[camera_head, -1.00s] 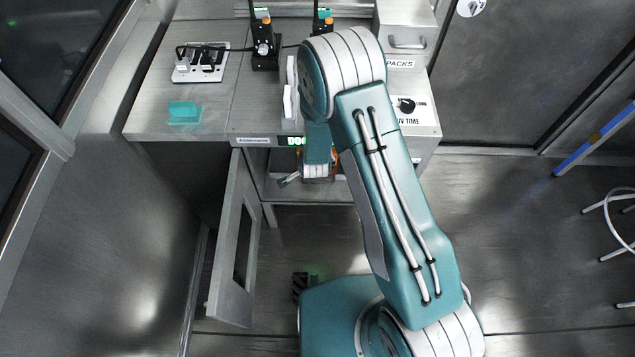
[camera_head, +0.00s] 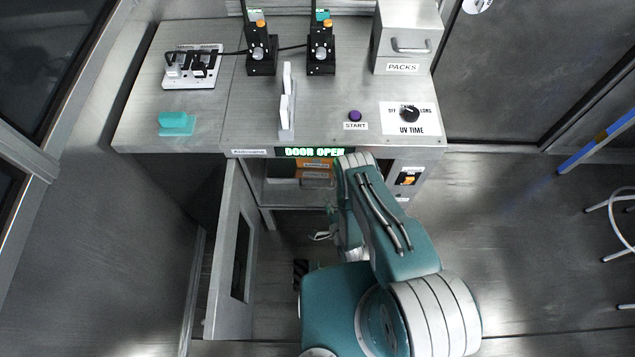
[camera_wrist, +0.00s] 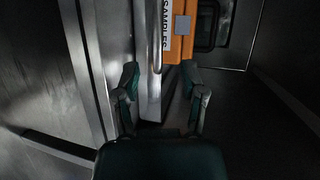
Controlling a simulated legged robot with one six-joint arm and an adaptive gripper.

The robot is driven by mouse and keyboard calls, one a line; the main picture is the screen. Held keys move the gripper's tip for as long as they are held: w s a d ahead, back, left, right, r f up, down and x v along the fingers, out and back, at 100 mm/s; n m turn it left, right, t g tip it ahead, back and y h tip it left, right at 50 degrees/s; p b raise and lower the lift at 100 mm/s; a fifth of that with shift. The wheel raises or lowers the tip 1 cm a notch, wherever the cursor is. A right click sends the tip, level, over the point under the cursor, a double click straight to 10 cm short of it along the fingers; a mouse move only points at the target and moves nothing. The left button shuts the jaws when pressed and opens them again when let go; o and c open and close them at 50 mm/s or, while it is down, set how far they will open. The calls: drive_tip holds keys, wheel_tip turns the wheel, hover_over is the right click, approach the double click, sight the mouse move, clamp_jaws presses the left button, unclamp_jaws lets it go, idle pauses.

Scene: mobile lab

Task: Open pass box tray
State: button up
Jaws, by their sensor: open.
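The steel pass box (camera_head: 255,170) has its hinged door (camera_head: 223,290) swung open on the left. Its display (camera_head: 313,151) reads DOOR OPEN. Inside, an orange box (camera_head: 316,163) is partly visible behind my arm; in the wrist view the orange box (camera_wrist: 180,48) carries a SAMPLES label. A metal bar that looks like the tray handle (camera_wrist: 156,35) runs alongside it. The tray front (camera_wrist: 148,88) shows only partly, in shadow. My gripper (camera_head: 322,236) is outside and in front of the opening. In the wrist view my gripper (camera_wrist: 162,85) is open, its fingers apart with nothing held.
The top carries a START button (camera_head: 355,116), a UV TIME dial (camera_head: 409,114), a PACKS drawer box (camera_head: 402,45), two black devices and a power strip (camera_head: 193,68). A teal block (camera_head: 176,122) lies at the left. Open floor is on the right, with a stool.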

sight(317, 188)
drive_tip(key=shift+t, duration=0.3)
drive_tip(key=x, duration=0.9)
drive_tip(key=shift+a+f, duration=0.3)
drive_tip(key=shift+f, duration=0.1)
drive_tip(key=shift+y, duration=0.3)
drive_tip(key=shift+c, duration=0.4)
clamp_jaws()
